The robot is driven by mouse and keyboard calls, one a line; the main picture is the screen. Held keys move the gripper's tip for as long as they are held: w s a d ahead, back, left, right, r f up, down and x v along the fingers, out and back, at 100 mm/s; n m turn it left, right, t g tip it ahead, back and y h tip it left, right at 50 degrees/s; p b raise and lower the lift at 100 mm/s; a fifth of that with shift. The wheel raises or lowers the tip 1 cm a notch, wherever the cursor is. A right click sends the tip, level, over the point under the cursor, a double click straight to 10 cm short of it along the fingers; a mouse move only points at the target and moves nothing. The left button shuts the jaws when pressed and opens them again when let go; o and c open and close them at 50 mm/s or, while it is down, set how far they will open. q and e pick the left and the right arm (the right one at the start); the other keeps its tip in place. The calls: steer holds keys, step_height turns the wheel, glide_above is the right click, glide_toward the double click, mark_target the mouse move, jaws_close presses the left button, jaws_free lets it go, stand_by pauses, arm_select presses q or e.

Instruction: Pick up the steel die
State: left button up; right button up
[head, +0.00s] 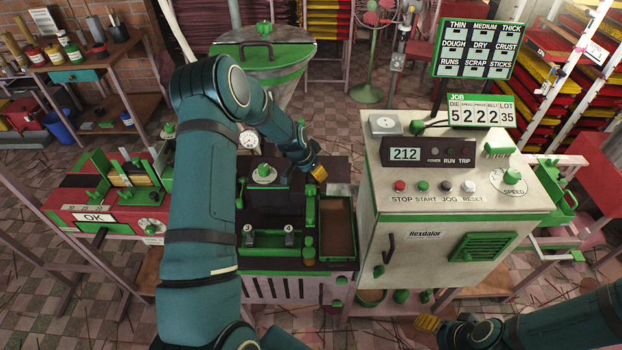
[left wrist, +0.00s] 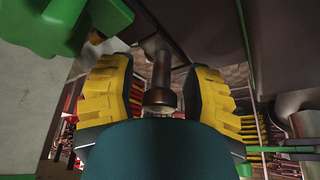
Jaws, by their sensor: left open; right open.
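My left gripper (head: 318,172) reaches over the extruder bench in the head view, its yellow fingertips at the bench's right rear. In the left wrist view my left gripper (left wrist: 161,70) is open, with its two ridged yellow fingers apart. A dark metal cylinder with a rounded end (left wrist: 160,98) shows in line between them; I cannot tell whether it is the steel die or a machine part, nor whether it is touched. In the head view I cannot clearly make out a steel die; my left arm hides part of the bench. My right gripper (head: 428,322) is low at bottom right.
A green-edged rack with slots marked 3 and 4 (head: 268,243) is on the bench front. A brown tray (head: 337,228) lies to its right. The cream control cabinet (head: 445,225) stands close right of my left gripper. A green-lidded hopper (head: 263,52) stands behind.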

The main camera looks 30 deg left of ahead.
arm_select(q)
steer(key=shift+f, duration=0.1)
jaws_close()
stand_by(0.4)
